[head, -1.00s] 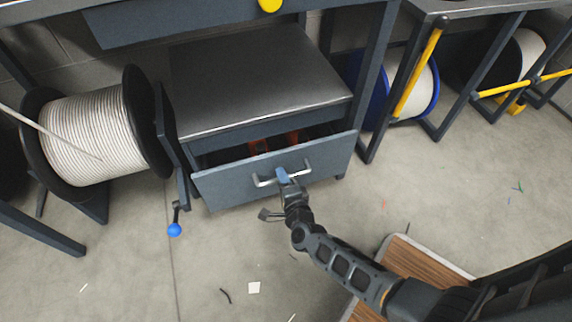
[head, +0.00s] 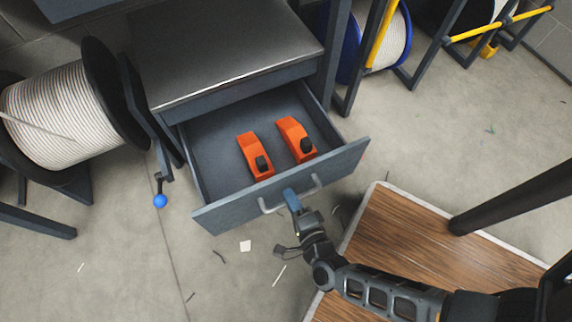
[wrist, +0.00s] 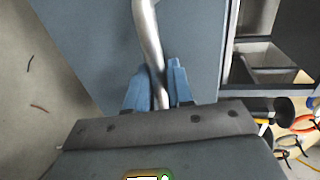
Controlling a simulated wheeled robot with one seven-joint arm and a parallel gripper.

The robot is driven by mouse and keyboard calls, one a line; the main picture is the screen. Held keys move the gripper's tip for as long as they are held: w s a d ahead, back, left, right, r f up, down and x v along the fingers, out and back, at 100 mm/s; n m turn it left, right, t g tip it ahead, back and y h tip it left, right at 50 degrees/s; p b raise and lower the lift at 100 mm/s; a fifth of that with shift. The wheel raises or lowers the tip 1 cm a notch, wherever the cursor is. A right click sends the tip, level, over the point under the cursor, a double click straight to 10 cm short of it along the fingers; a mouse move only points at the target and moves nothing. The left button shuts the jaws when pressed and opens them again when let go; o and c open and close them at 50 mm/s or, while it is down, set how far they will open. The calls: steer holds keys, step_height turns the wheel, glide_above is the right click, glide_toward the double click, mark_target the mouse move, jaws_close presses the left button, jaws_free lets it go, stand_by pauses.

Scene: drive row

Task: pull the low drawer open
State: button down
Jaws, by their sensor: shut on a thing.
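The low drawer (head: 215,212) is pulled well out of its metal-topped cabinet (head: 225,50). Its inside shows, with two orange tools (head: 255,155) (head: 296,138) with black knobs lying in it. A silver bar handle (head: 314,184) is on the drawer front. In the wrist view the blue fingers (wrist: 158,88) sit on both sides of the handle bar (wrist: 147,35), against the grey drawer front (wrist: 85,45).
A cable reel (head: 62,118) and a crank with a blue knob (head: 160,200) stand left of the cabinet. A blue-rimmed reel (head: 375,40) is behind on the right. A wooden platform (head: 400,235) lies at lower right. Small scraps litter the floor.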

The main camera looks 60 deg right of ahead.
steer(key=shift+s+a, duration=0.2)
steer(key=c, duration=1.2)
jaws_free()
steer(key=shift+o, duration=0.2)
steer(key=p+v, duration=0.1)
steer(key=v, duration=0.6)
steer(key=shift+s+a, duration=0.2)
steer(key=shift+s, duration=0.15)
steer(key=shift+r, duration=0.1)
